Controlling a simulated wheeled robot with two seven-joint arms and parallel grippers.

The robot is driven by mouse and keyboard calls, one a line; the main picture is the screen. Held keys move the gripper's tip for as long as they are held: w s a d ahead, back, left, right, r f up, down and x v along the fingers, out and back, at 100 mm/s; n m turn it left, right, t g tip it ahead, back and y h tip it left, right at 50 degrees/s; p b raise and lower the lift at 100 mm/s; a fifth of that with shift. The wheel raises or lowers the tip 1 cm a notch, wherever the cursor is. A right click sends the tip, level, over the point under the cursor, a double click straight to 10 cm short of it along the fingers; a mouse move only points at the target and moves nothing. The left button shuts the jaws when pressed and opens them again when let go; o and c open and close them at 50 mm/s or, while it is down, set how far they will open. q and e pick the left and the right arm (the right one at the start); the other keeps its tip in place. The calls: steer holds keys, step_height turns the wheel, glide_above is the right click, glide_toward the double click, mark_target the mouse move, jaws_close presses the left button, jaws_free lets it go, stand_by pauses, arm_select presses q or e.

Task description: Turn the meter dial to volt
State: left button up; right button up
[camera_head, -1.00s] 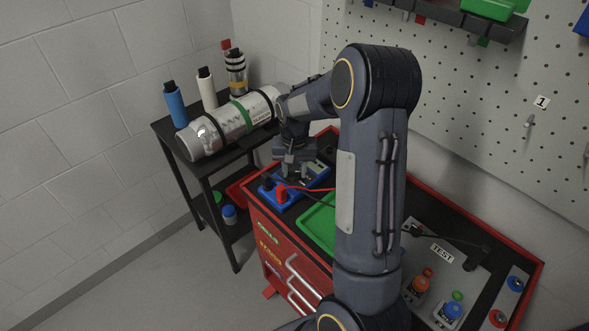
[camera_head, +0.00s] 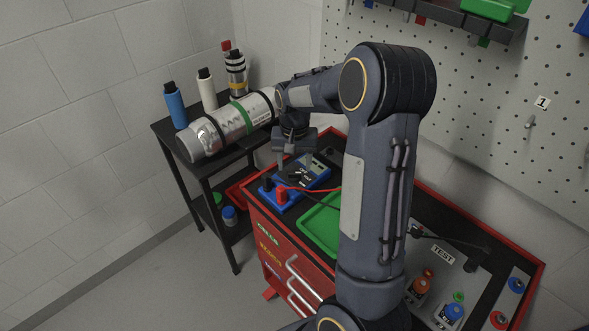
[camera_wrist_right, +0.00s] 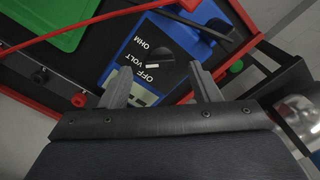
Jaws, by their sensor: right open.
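The blue meter (camera_head: 318,180) lies on the black top of the red cart, with red and black plugs at its near end. In the right wrist view the meter (camera_wrist_right: 120,58) shows the labels OHM, VOLT and OFF around its black dial (camera_wrist_right: 170,57). A white mark at the dial lies near OFF; its exact pointing is hard to tell. My right gripper (camera_head: 281,166) is above the meter; in its wrist view the fingers (camera_wrist_right: 161,84) are apart, with the display partly showing between them and nothing held. The left gripper is not in view.
A green tray (camera_head: 318,228) lies beside the meter. A red lead (camera_wrist_right: 85,24) crosses near the meter. A black shelf stand (camera_head: 165,128) holds a silver cylinder (camera_head: 222,128) and bottles. A TEST panel (camera_head: 443,256) with knobs is at the right.

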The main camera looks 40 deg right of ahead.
mark_target(294, 174)
steer(key=shift+r, duration=2.25)
steer(key=s+a+r+n+t+y, duration=0.3)
steer(key=s+a+r, duration=0.4)
steer(key=s+a, duration=0.3)
steer(key=s+a+f+n+t, duration=0.1)
steer(key=s+a+n+t, duration=0.1)
steer(key=s+a, duration=0.6)
steer(key=s+n, duration=0.1)
steer(key=s, duration=0.3)
steer(key=shift+f+t+y, duration=0.3)
steer(key=shift+f+y, duration=0.1)
